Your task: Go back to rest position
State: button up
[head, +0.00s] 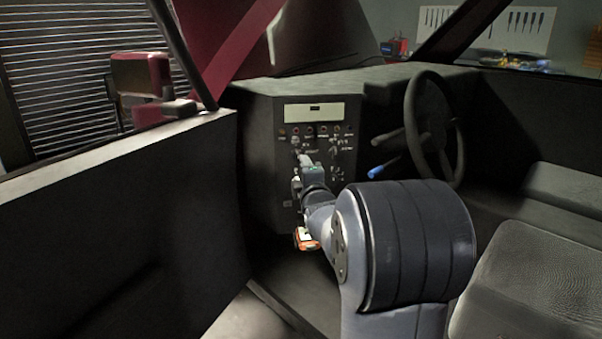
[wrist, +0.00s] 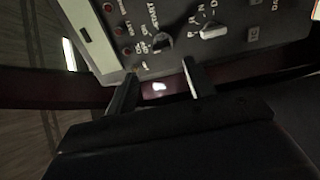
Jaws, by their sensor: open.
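My gripper (head: 306,163) is at the front of the dark control panel (head: 292,215) on the dashboard, reached into the vehicle past the open door. In the wrist view its two fingers (wrist: 157,86) stand apart with nothing between them. A black knob (wrist: 162,43) and a white-topped selector knob (wrist: 212,31) on the panel are just beyond the fingertips. Both look clear of the fingers, though contact is hard to judge. In the head view my arm covers the lower part of the panel.
The open door (head: 120,225) stands on the left. The steering wheel (head: 432,125) and a blue-tipped lever (head: 383,169) are right of the panel. A seat (head: 525,280) is at lower right. A red mirror (head: 140,75) is outside at left. Some free room lies below the panel.

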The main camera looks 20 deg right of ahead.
aim_at(298, 163)
jog(key=shift+w, duration=0.1)
jog(key=x, duration=1)
jog(key=shift+w+d+f, duration=0.1)
jog(key=shift+w+f, duration=0.05)
jog(key=shift+w, duration=0.15)
